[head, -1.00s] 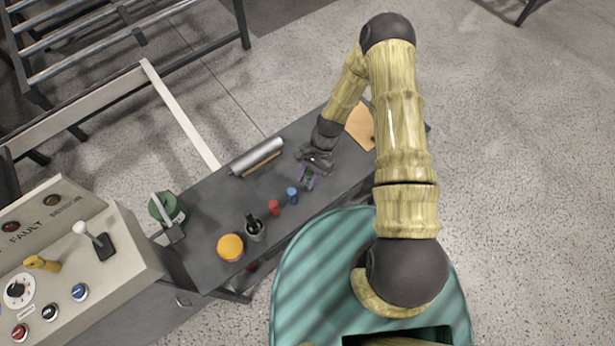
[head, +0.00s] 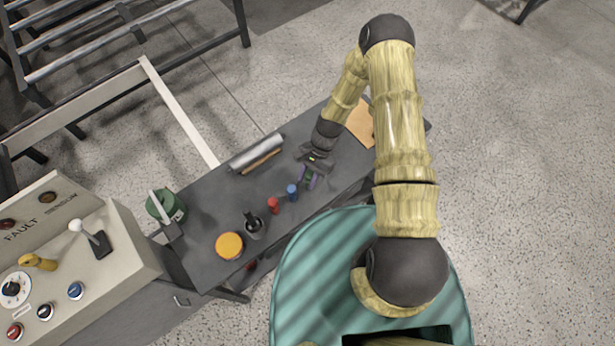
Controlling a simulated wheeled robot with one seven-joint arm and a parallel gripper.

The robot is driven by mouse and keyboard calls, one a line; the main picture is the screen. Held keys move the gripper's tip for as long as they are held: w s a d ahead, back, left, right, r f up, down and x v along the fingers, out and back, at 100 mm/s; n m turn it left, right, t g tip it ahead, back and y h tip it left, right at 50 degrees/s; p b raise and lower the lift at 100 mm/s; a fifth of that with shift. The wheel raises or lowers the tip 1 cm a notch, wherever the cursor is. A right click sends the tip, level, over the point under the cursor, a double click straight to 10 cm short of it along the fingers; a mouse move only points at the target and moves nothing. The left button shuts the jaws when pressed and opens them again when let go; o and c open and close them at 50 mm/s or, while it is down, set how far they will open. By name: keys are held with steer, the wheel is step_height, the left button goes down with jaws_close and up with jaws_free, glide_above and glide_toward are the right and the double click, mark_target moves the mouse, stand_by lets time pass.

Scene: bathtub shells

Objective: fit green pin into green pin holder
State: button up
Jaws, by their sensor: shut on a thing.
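The fingertips look close to the bench top, just right of and behind a small blue pin (head: 292,191). A small red pin (head: 273,204) stands to the left of the blue one. I cannot make out the green pin holder; the gripper may hide it. Whether the pin touches anything below cannot be told.
A silver roll (head: 256,152) lies along the bench's back edge. A dark cup with tools (head: 253,228) and an orange round-topped container (head: 229,246) stand towards the front left. A green can (head: 166,206) is at the left end, a tan board (head: 360,125) at the right.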

steer(key=shift+f+b, duration=0.7)
steer(key=shift+f, duration=0.3)
steer(key=o, duration=1)
steer(key=shift+o, duration=0.2)
steer(key=shift+r, duration=0.15)
steer(key=shift+w+d+r, duration=0.25)
steer(key=shift+w+r, duration=0.1)
steer(key=shift+r, duration=0.15)
steer(key=b+v, duration=0.4)
steer(key=v, duration=1.2)
steer(key=shift+s+r, duration=0.1)
steer(key=s+d+r+n+t+h, duration=0.2)
steer(key=s+d+r+n+t, duration=0.1)
steer(key=s+r, duration=0.3)
steer(key=s+d+r+n+t+h, duration=0.2)
steer(key=s+d+r+n+t, duration=0.1)
steer(key=r, duration=0.8)
steer(key=s+n+t, duration=0.1)
steer(key=s+n, duration=0.1)
steer(key=s, duration=0.1)
steer(key=shift+d, duration=0.25)
